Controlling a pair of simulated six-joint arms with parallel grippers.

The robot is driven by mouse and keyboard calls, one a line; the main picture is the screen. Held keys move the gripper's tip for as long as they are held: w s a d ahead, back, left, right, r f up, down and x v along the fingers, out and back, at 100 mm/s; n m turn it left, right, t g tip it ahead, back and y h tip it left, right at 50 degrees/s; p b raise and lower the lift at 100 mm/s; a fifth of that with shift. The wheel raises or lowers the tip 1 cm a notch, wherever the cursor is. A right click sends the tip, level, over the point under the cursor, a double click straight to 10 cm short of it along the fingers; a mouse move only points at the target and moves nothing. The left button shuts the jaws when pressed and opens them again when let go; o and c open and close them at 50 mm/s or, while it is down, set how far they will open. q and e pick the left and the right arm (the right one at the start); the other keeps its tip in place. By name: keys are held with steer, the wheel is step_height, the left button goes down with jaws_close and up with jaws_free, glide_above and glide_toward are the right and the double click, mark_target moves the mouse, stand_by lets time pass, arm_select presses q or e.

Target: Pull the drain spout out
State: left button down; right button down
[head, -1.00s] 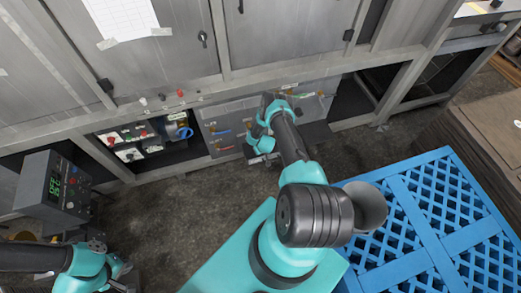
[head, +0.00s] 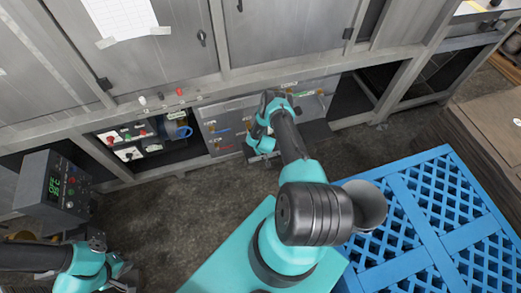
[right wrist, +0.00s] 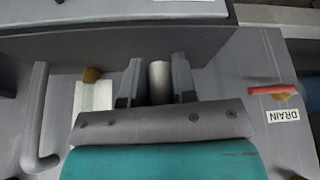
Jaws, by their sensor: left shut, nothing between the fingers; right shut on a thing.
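In the right wrist view my right gripper (right wrist: 155,85) is shut on a pale grey cylindrical end, which appears to be the drain spout (right wrist: 158,78). The rest of the spout is hidden behind the gripper body. My left gripper (head: 121,270) is shut and empty at the bottom left, far from the panel.
A control box (head: 52,190) with a green display stands at the left. A blue slatted pallet (head: 440,215) lies at the right. A bent grey pipe (right wrist: 36,125) is left of my right gripper. Dark floor (head: 195,220) is clear between the arms.

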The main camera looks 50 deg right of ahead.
steer(key=shift+s+a+f, duration=0.1)
steer(key=shift+s+a, duration=0.25)
steer(key=shift+s, duration=0.25)
steer(key=shift+s+a+f, duration=0.1)
steer(key=shift+s+a, duration=0.25)
steer(key=shift+s, duration=0.3)
steer(key=shift+s+a, duration=0.35)
steer(key=shift+s, duration=0.25)
steer(key=shift+r, duration=0.1)
step_height(320, 180, up, 7)
stand_by(0.8)
